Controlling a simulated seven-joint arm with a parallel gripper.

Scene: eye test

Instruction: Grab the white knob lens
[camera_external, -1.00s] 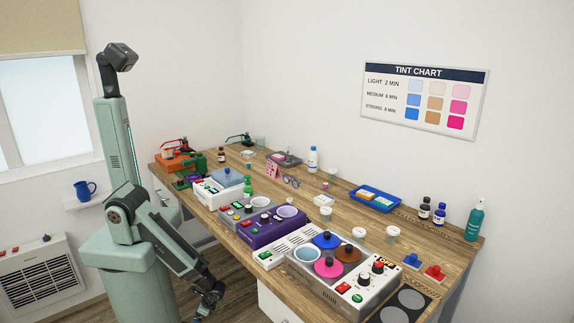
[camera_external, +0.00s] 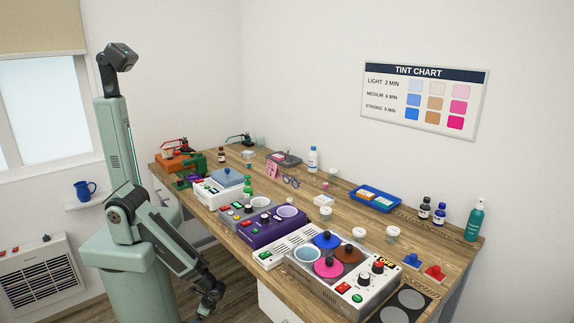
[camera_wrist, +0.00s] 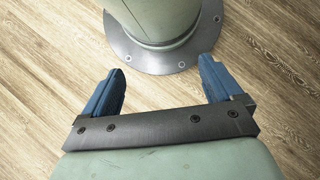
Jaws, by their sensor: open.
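I cannot pick out a lens with a white knob for certain in the outside view; the small items on the bench are too small to tell. A jar with a white lid (camera_external: 392,234) and a small white-topped tub (camera_external: 325,213) stand near the bench middle. My gripper (camera_external: 208,300) hangs low at the near side of the bench, below its top and apart from everything on it. In the wrist view my gripper (camera_wrist: 162,66) is open, its blue fingers wide apart with nothing between them. That view shows only the floor and my own base.
The wooden bench (camera_external: 350,222) is crowded. A tint tank (camera_external: 328,290) with blue, brown and pink lids stands at its near edge, beside a purple unit (camera_external: 272,231). A blue tray (camera_external: 375,199) and bottles stand at the back. A heater (camera_external: 42,277) is left.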

